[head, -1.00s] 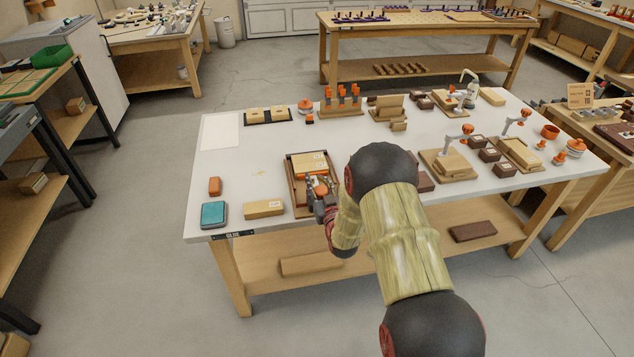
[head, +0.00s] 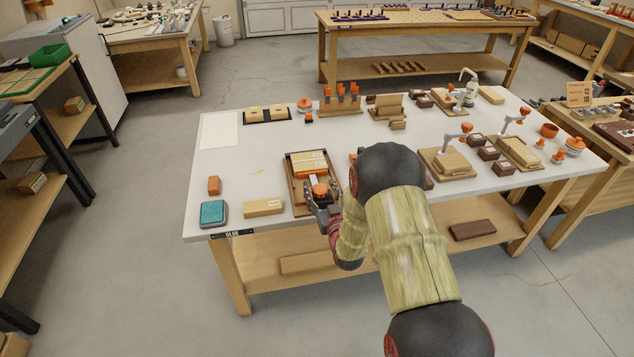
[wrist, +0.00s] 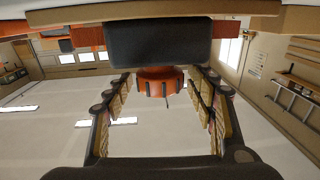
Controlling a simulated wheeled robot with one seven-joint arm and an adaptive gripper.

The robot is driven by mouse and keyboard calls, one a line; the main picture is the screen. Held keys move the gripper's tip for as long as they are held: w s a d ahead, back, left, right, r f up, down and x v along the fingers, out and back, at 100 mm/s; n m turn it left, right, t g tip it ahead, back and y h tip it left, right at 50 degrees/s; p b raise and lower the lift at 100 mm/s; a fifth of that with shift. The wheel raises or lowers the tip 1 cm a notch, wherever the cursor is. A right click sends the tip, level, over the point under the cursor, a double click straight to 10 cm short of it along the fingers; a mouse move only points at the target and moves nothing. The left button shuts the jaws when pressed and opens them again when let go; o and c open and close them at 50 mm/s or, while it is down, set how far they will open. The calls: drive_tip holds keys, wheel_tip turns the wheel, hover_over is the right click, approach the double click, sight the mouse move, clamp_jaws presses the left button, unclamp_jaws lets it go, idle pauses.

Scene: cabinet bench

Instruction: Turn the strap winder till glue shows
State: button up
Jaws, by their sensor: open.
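The strap winder shows as an orange knob (head: 320,190) at the front of a brown wooden tray (head: 291,183) holding a pale block (head: 308,160) with printed marks. In the wrist view the orange knob (wrist: 160,88) sits between and beyond the finger ends, below a dark rectangular block (wrist: 158,42). My gripper (head: 323,205) is open at the front side of the knob. In the wrist view its fingers (wrist: 162,80) stand apart, with a gap on each side of the knob. My arm hides some of the bench right of the tray. I cannot make out glue on the winder.
A pale box (head: 262,208), a teal-topped pad (head: 213,213) and an orange block (head: 214,185) lie left of the tray. A dark label (head: 232,233) marks the bench's front edge. Clamp fixtures (head: 447,163) stand to the right. The bench's left part is mostly clear.

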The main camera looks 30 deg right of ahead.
sight(322, 194)
drive_tip(key=v, duration=0.7)
drive_tip(key=shift+s, duration=0.35)
idle(1.1)
drive_tip(key=s+a+f+g+y, duration=0.2)
drive_tip(key=s+f+g, duration=0.9)
drive_tip(key=f, duration=0.3)
drive_tip(key=s+a+r, duration=0.5)
drive_tip(key=s+r, duration=0.1)
drive_tip(key=r, duration=0.6)
drive_tip(key=s+a+r+n+y+p, duration=0.1)
drive_tip(key=s+a+r, duration=0.4)
drive_tip(key=r, duration=0.7)
drive_tip(key=s+a+r+n+g+p, duration=0.1)
drive_tip(key=s+a+r, duration=0.4)
drive_tip(key=r, duration=0.8)
drive_tip(key=s, duration=0.2)
drive_tip(key=shift+s+a+y, duration=0.35)
drive_tip(key=shift+y, duration=0.05)
